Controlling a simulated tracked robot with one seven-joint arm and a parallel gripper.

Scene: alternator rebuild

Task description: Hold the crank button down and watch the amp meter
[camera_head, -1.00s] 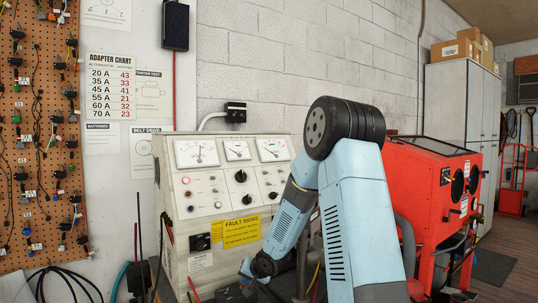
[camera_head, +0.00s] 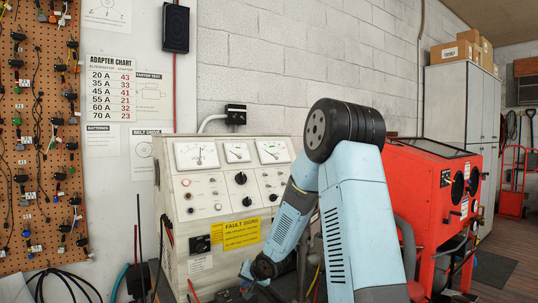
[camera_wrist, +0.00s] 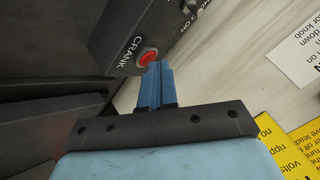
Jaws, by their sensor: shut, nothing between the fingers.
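The red crank button (camera_wrist: 148,57) sits in a dark panel beside the label CRANK in the wrist view. My gripper (camera_wrist: 157,68) is shut and empty, its blue fingertips at the button's lower right edge. I cannot tell if they touch it or if it is pressed. In the head view my gripper (camera_head: 246,274) is low before the test bench (camera_head: 180,269), and the button cannot be made out. Three dial meters, left (camera_head: 197,155), middle (camera_head: 237,152) and right (camera_head: 273,151), top the bench. Their labels are too small to tell which reads amps. The left needle stands near upright.
A yellow fault signs label (camera_head: 241,233) is on the bench front near my arm. A red cabinet (camera_head: 432,200) stands right of my arm. Cables (camera_head: 65,275) hang at lower left, beneath a pegboard (camera_head: 40,150) of adapters.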

